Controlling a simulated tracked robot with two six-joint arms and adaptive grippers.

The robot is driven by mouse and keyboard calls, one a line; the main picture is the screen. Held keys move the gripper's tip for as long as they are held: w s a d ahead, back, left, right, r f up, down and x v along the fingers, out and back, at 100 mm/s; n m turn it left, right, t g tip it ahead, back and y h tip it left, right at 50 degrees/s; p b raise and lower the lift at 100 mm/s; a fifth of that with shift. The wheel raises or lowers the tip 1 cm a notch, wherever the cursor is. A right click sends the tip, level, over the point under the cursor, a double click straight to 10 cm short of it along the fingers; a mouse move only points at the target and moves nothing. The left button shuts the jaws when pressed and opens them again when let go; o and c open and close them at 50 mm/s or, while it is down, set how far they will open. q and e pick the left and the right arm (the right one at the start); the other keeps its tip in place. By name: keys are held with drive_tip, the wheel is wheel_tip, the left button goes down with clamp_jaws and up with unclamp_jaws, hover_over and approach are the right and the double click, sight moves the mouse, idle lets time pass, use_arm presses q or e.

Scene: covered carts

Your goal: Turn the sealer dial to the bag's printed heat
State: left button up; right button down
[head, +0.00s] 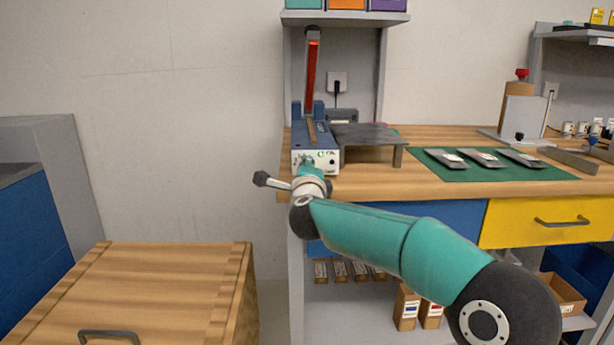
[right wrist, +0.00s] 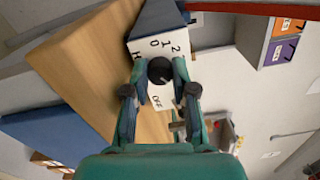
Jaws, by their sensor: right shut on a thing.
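The blue heat sealer (head: 322,160) stands at the left end of the wooden bench, its long arm (head: 311,75) with a red strip raised upright. In the right wrist view its white front panel (right wrist: 166,98) carries printed marks including 1, 2 and OFF. My right gripper (right wrist: 161,80) is shut on the black dial (right wrist: 160,69), a finger on each side. In the head view my right gripper (head: 306,164) is at the sealer's front and hides the dial. Three silvery bags (head: 440,159) with white labels lie on the green mat (head: 545,174); their print is too small to read. My left gripper is out of view.
A dark raised plate (head: 366,135) stands right of the sealer. A shelf with coloured boxes (head: 346,4) hangs above. A yellow drawer (head: 535,219) is under the bench. A wooden-topped cart (head: 150,285) stands at the lower left. A grey stand (head: 521,115) is farther right.

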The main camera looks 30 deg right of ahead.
drive_tip(key=shift+d+f+m, duration=0.2)
drive_tip(key=shift+f+m, duration=0.15)
drive_tip(key=shift+m, duration=0.05)
drive_tip(key=c, duration=1)
unclamp_jaws()
drive_tip(key=shift+s, duration=0.1)
drive_tip(key=shift+o, duration=0.3)
drive_tip(key=shift+a, duration=0.1)
drive_tip(key=shift+s+a, duration=0.35)
drive_tip(key=v, duration=0.7)
drive_tip(key=shift+r, duration=0.25)
drive_tip(key=shift+d, duration=0.15)
